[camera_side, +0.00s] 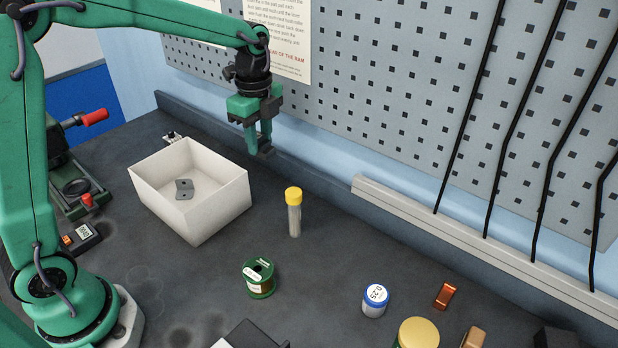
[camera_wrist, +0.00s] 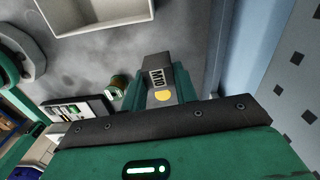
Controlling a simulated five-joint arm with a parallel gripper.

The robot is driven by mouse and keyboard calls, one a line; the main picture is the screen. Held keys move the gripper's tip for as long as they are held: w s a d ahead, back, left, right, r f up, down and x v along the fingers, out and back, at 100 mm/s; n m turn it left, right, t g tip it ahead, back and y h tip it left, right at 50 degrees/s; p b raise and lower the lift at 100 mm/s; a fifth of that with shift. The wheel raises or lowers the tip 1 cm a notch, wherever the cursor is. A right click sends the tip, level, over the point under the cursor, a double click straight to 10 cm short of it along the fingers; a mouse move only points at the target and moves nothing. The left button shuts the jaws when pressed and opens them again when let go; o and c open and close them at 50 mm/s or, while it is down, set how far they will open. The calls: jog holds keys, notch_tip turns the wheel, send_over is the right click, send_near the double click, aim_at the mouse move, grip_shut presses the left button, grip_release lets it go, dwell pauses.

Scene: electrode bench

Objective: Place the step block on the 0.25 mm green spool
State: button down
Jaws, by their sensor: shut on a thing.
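My gripper (camera_side: 260,138) is high above the bench near the pegboard, beyond the white bin's right side. It is shut on a dark block with a pale label reading "MID" (camera_wrist: 156,72), which I take for the step block. In the side view only a small dark part of the block (camera_side: 266,150) shows at the fingertips. The green spool (camera_side: 259,278) stands on the bench, well below and nearer the camera than my gripper, apart from the block. It also shows small in the wrist view (camera_wrist: 118,83). Its label is too small to read.
A white bin (camera_side: 222,207) with grey pieces inside stands left. A yellow-capped vial (camera_side: 294,214) stands behind the spool. A blue-rimmed jar (camera_side: 375,300), copper piece (camera_side: 445,296) and gold-lidded jar (camera_side: 418,333) are at right. A dark box (camera_side: 250,337) lies in front.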

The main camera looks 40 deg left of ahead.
jog(key=s+d, duration=1.1)
jog(key=d, duration=0.2)
jog(key=s+d, duration=0.3)
jog(key=s, duration=0.4)
jog(key=s+d+m, duration=0.1)
jog(key=s+d, duration=0.2)
jog(key=s, duration=0.4)
jog(key=shift+s+f, duration=0.25)
jog(key=shift+f, duration=0.15)
send_over(256, 267)
notch_tip(256, 267, down, 7)
jog(key=shift+f, duration=0.1)
jog(key=shift+f, duration=1.9)
jog(key=shift+f, duration=0.15)
